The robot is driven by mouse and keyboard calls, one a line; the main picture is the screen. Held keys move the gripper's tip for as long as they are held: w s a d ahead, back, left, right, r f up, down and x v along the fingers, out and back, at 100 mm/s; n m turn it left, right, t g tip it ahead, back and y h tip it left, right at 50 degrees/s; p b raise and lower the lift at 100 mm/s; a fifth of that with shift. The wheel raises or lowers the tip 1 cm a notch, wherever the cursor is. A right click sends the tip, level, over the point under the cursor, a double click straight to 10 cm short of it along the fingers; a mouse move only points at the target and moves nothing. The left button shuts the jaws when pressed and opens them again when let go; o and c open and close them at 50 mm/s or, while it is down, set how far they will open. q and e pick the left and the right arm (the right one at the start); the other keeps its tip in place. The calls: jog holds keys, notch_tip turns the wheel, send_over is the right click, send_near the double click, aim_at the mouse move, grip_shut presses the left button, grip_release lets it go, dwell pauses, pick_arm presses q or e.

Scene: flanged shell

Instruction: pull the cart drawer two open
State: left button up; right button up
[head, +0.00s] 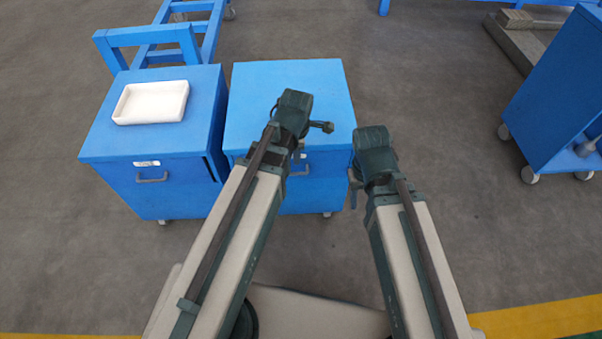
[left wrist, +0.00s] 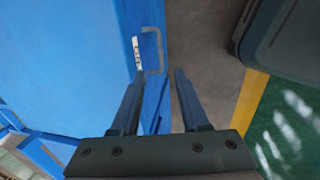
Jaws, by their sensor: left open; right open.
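Two blue drawer carts stand side by side in the head view. The left cart (head: 100,140) has a drawer with a grey handle (head: 152,178) and a white label. The right cart (head: 330,100) has a grey handle (head: 299,171) partly behind my left arm; its drawer front looks closed. My left gripper (left wrist: 158,78) is open and empty. In the left wrist view a grey handle (left wrist: 160,52) on a blue front lies just ahead of its fingertips, apart from them. My right gripper (head: 354,188) is open and empty, just right of the right cart's front.
A white tray (head: 128,103) sits on the left cart. A blue frame trolley (head: 185,32) stands behind it. Another blue cart (head: 555,90) stands at far right. Grey floor is clear between it and the right cart. A yellow floor line (head: 540,318) runs along the near side.

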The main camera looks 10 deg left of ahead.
aim_at(296, 173)
pick_arm(q)
jog(key=shift+f, duration=0.1)
jog(key=w+f+b, duration=0.1)
jog(key=f+b, duration=0.8)
jog(key=w+f+b, duration=0.1)
jog(key=f+b, duration=0.3)
jog(key=shift+w+a+f+b, duration=0.2)
jog(key=shift+w+a+b, duration=0.1)
jog(key=shift+a, duration=0.1)
grip_shut()
dwell(1.0)
